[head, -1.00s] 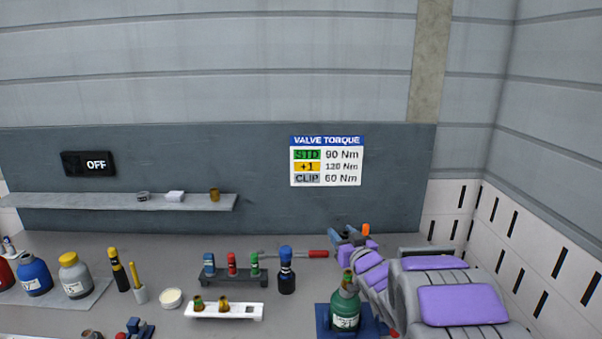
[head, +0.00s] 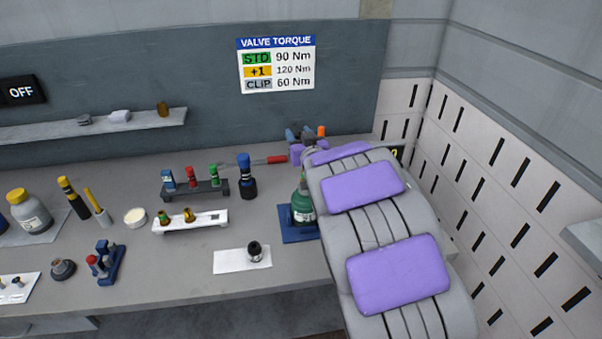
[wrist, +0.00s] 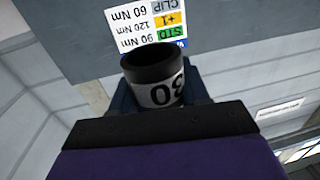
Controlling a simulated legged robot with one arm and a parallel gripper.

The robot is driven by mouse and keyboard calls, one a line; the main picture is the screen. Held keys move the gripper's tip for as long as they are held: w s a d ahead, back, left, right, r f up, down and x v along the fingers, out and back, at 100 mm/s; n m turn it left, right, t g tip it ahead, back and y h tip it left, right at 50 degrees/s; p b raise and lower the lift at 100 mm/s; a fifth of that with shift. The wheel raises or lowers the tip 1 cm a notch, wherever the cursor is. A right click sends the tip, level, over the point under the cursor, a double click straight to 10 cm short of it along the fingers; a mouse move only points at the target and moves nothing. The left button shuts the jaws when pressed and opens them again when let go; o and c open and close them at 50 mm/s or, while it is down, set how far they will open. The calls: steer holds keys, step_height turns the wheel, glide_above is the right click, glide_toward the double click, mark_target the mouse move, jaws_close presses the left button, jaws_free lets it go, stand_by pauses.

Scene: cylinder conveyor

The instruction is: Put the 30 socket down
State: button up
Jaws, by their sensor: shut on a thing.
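In the wrist view, a dark hollow socket (wrist: 155,85) with a pale band marked 30 stands between the jaws of my gripper (wrist: 158,107). The gripper is shut on it, and the socket's open end shows. In the head view my gripper (head: 306,137) is at the back of the bench, partly hidden behind my arm, and the held socket cannot be made out there. Another dark socket-like piece (head: 255,252) stands on a white mat (head: 228,263) near the bench's front.
A green bottle (head: 303,205) on a blue base stands beside my arm. A white rack (head: 205,226), a dark rack (head: 208,188) with coloured pieces and a dark blue-topped bottle (head: 246,178) are to the left. A blue stand (head: 108,265) is at front left. Bare bench surrounds the mat.

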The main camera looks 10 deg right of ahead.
steer(key=shift+s+d+r+n+g+y, duration=0.1)
steer(key=shift+s+n+g+y, duration=0.25)
steer(key=shift+n+y, duration=0.6)
steer(key=shift+s+d+f+n+g+y, duration=0.1)
steer(key=shift+s+n+g+y, duration=0.4)
steer(key=shift+y, duration=0.75)
steer(key=shift+s+d+r+n+g+y, duration=0.15)
steer(key=shift+s+n+y, duration=0.1)
steer(key=shift+n+y, duration=0.75)
steer(key=shift+a, duration=0.1)
steer(key=shift+f+b, duration=1.2)
steer(key=shift+f, duration=3.65)
steer(key=shift+f, duration=0.2)
steer(key=o, duration=1.1)
steer(key=shift+o, duration=0.2)
